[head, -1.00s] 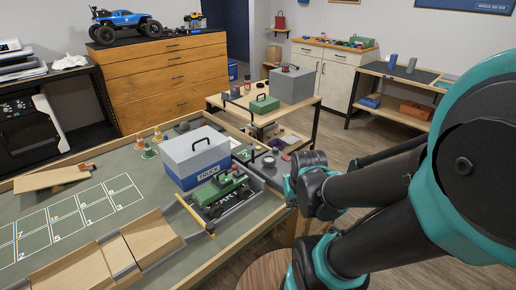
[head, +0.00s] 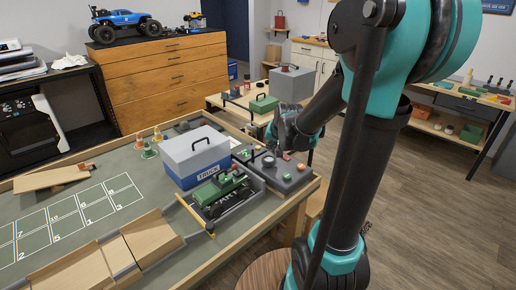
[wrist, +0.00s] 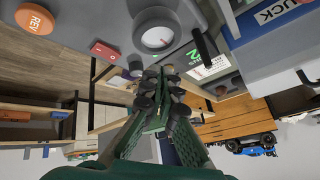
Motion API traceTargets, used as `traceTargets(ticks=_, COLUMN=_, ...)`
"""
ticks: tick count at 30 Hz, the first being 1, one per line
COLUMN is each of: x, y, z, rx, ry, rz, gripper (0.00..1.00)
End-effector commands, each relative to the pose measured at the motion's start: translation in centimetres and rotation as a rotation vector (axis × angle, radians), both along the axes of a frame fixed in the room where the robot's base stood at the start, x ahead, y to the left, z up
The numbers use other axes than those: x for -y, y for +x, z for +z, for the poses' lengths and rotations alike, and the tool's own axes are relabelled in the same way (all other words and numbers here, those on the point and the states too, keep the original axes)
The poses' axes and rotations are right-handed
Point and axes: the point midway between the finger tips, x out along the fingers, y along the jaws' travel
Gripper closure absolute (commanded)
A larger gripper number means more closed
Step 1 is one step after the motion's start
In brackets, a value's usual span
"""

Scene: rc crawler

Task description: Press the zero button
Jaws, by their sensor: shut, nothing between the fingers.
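The grey control panel (head: 290,182) sits at the table's right corner, beside the green truck. In the wrist view the panel (wrist: 205,20) fills the top, with a round white-faced dial (wrist: 157,38), a red rocker switch (wrist: 103,50) with small white marks and an orange REV button (wrist: 35,20). I cannot tell which control is the zero button. My gripper (wrist: 163,80) is shut and empty, its fingertips just below the dial in the wrist view. In the head view my gripper (head: 274,138) is near the panel's far side; contact cannot be made out.
The green truck (head: 222,187) and the blue-white TRUCK box (head: 195,158) stand left of the panel. A lower table behind holds a green case (head: 264,104) and a grey box (head: 291,84). Open floor lies to the right.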

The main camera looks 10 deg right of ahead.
Motion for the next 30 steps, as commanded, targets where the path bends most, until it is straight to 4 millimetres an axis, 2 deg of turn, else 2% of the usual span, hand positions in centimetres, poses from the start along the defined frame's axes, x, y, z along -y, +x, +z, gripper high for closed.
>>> traceTargets(ticks=1, x=-0.3, y=2.2, z=0.4, rx=0.017, ry=0.023, rz=-0.020, gripper=1.00)
traceTargets(ticks=6, x=-1.4, y=8.7, z=1.3, rx=0.075, ry=0.110, rz=-0.092, gripper=1.00)
traceTargets(ticks=12, x=-2.3, y=13.8, z=1.8, rx=0.121, ry=0.186, rz=-0.152, gripper=1.00)
traceTargets(ticks=18, x=-2.6, y=15.7, z=1.9, rx=0.138, ry=0.218, rz=-0.176, gripper=1.00)
traceTargets(ticks=30, x=-2.6, y=15.8, z=1.8, rx=0.139, ry=0.219, rz=-0.177, gripper=1.00)
